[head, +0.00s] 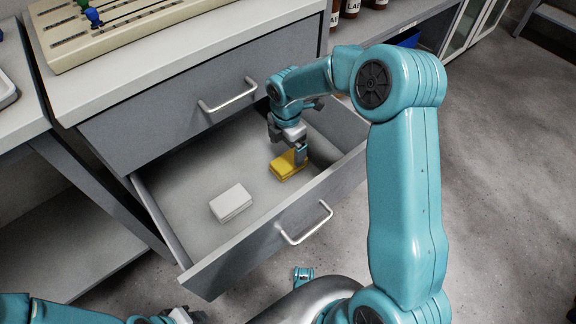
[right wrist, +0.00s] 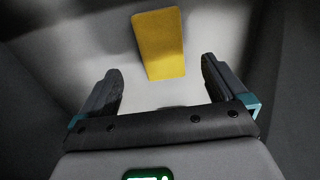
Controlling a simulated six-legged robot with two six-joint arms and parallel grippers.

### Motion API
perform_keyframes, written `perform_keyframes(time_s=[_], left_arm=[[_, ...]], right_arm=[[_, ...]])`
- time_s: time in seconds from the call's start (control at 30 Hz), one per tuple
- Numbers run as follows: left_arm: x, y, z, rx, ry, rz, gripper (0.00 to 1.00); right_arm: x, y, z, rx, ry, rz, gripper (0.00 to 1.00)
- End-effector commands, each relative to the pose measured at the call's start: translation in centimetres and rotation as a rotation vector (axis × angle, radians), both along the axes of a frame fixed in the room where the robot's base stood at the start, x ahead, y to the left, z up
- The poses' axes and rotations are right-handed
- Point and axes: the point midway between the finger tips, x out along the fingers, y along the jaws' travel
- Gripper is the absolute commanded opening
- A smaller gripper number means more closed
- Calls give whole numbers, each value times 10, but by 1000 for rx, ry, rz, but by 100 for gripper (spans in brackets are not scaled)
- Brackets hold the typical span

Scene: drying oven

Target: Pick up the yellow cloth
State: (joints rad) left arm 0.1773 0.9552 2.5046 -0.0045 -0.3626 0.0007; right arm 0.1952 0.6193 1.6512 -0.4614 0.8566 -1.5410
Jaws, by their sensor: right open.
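The yellow cloth (head: 286,167) is a folded block lying in the open drawer, toward its right side. My right gripper (head: 300,154) is inside the drawer, right at the cloth in the head view. In the right wrist view the cloth (right wrist: 160,44) lies beyond the open fingers (right wrist: 160,88), between their lines, with nothing held. Its near end is close to the fingertips; I cannot tell whether they touch. My left arm shows at the lower left of the head view, and its gripper (head: 186,316) is cut by the bottom edge, its jaws unclear.
A white folded cloth (head: 231,203) lies in the same drawer, left of the yellow one. The drawer front (head: 270,238) with its handle and the side walls surround both. A closed drawer (head: 170,112) and countertop are above. Bottles (head: 352,8) stand at the back.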

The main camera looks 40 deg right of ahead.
Motion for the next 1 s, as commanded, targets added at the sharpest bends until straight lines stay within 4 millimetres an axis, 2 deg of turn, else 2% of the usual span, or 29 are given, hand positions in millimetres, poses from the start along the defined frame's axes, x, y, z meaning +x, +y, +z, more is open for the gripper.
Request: perform_keyframes(time_s=[0.17, 0.4, 0.67, 0.83, 0.87, 1.0], left_arm=[[1, 1, -7, 1, -3, 4, 36], [5, 5, -26, 4, -9, 20, 36], [6, 5, -25, 4, -10, 23, 36], [6, 5, -25, 4, -11, 22, 36], [6, 5, -25, 4, -11, 22, 36], [6, 5, -25, 4, -10, 22, 36]], right_arm=[[0, -1, -14, 0, 0, 0, 99], [-2, -3, -52, 0, 1, 0, 99], [-2, -3, -54, 0, -1, 0, 99], [-2, -3, -53, 0, -1, 0, 44], [-2, -3, -53, 0, -1, 0, 39], [-2, -3, -53, 0, -1, 0, 38]])
